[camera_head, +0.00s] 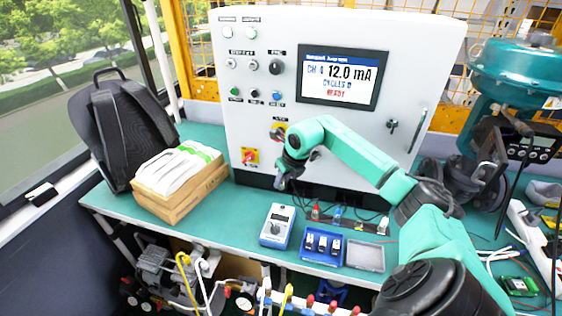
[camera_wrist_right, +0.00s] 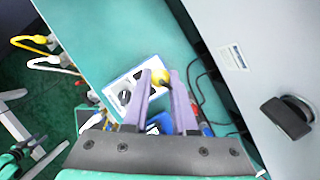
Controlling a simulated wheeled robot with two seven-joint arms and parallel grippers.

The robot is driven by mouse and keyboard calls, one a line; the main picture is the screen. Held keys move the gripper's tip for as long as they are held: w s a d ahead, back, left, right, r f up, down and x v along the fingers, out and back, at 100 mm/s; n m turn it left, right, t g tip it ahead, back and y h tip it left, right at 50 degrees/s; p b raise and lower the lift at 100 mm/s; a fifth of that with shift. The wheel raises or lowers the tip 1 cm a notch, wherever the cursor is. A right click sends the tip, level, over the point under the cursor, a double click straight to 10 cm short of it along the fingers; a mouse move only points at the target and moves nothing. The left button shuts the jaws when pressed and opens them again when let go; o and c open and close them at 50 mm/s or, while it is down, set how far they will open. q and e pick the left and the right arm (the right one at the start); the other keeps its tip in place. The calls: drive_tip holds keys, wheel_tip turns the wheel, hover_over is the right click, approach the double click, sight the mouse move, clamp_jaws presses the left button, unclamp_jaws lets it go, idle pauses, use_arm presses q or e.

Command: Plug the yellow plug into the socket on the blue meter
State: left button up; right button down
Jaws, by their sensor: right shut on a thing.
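The blue meter (camera_head: 277,226) with a white face and a dark dial lies on the bench's front part. It also shows in the right wrist view (camera_wrist_right: 121,88), just past my fingertips. My right gripper (camera_head: 284,178) is above and behind the meter in the head view. In the right wrist view its two purple fingers (camera_wrist_right: 161,78) are shut on the yellow plug (camera_wrist_right: 161,81), seen between the tips. The plug overlaps the meter's edge in that view; I cannot tell whether they touch. The meter's socket is not clearly visible. My left gripper is not in view.
A blue tray (camera_head: 322,246) with several dark modules and a grey tray (camera_head: 365,254) sit right of the meter. A control cabinet (camera_head: 400,60) stands behind, with loose cables at its foot. Boxes (camera_head: 180,180) and a backpack (camera_head: 128,125) are left. The green bench (camera_head: 225,215) is clear left of the meter.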

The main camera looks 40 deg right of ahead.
sight(281, 206)
drive_tip(key=shift+f, duration=0.2)
drive_tip(key=shift+s+d+f+b, duration=0.15)
drive_tip(key=shift+f+b, duration=0.15)
drive_tip(key=shift+b, duration=0.15)
wheel_tip(281, 206, down, 7)
drive_tip(key=b, duration=0.5)
drive_tip(key=shift+d, duration=0.1)
drive_tip(key=shift+r, duration=0.1)
drive_tip(key=shift+f, duration=0.3)
drive_tip(key=shift+s+b, duration=0.1)
drive_tip(key=shift+b, duration=0.25)
drive_tip(key=shift+f+b, duration=0.4)
drive_tip(key=shift+f, duration=0.05)
idle(1.1)
